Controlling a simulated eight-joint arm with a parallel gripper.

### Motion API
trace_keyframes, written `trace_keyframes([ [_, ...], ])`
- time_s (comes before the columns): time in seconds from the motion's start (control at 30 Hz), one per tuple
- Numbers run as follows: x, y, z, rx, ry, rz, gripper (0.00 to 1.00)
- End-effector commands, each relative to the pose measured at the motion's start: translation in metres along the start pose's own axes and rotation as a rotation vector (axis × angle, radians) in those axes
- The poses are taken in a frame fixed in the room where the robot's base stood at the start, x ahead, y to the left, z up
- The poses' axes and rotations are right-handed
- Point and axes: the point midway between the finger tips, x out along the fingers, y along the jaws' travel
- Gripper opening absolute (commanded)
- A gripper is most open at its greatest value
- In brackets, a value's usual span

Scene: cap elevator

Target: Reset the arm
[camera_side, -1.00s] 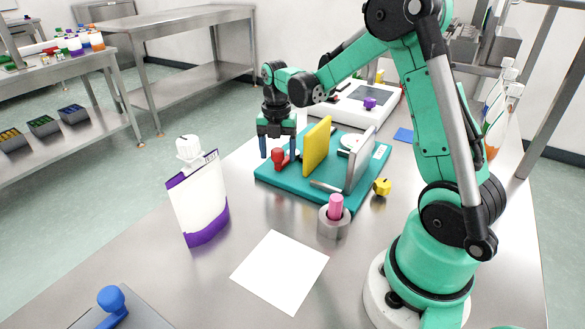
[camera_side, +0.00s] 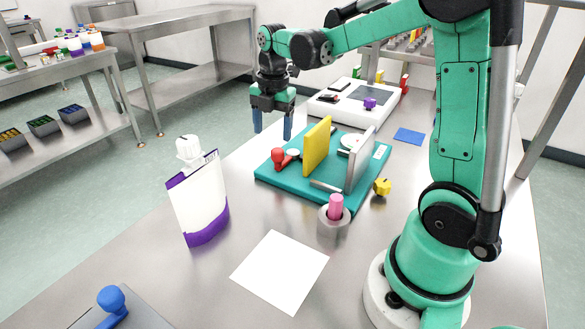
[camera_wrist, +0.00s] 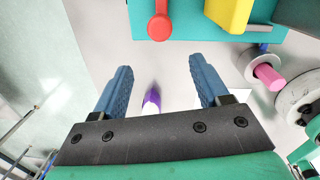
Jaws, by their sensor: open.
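My gripper (camera_side: 273,126) is open and empty, in the air above the back left of the teal tray (camera_side: 275,181) in the side view. Its two blue fingers point down and stand apart. In the wrist view my gripper (camera_wrist: 158,88) shows both fingers spread, with the bare table and the white-and-purple pouch (camera_wrist: 152,100) below between them. The tray carries a red-knobbed lever (camera_side: 279,156), a yellow panel (camera_side: 316,146) and a grey panel (camera_side: 360,160). The red knob also shows in the wrist view (camera_wrist: 160,27).
The pouch (camera_side: 199,200) with a white cap stands at the left. A pink peg (camera_side: 336,206) sits in a grey holder (camera_side: 333,227). A yellow knob (camera_side: 382,187), white sheet (camera_side: 279,270), blue square (camera_side: 410,136) and white device (camera_side: 390,95) lie around. A blue-knobbed lever (camera_side: 111,299) is front left.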

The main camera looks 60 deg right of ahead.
Motion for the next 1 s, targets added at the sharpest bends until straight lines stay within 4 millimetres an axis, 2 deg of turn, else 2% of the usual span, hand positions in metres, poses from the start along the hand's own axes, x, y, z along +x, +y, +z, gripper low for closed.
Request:
trace_keyframes([
  [0.1,-0.017,-0.005,-0.031,0.297,-0.025,0.097,0.68],
  [0.23,-0.029,-0.015,-0.062,0.67,0.003,0.223,0.68],
  [0.4,-0.034,-0.031,-0.099,1.143,0.135,0.37,0.68],
  [0.53,-0.031,-0.042,-0.118,1.43,0.271,0.433,0.68],
  [0.73,-0.027,-0.049,-0.132,1.663,0.409,0.458,0.68],
  [1.0,-0.027,-0.05,-0.134,1.698,0.429,0.458,0.68],
])
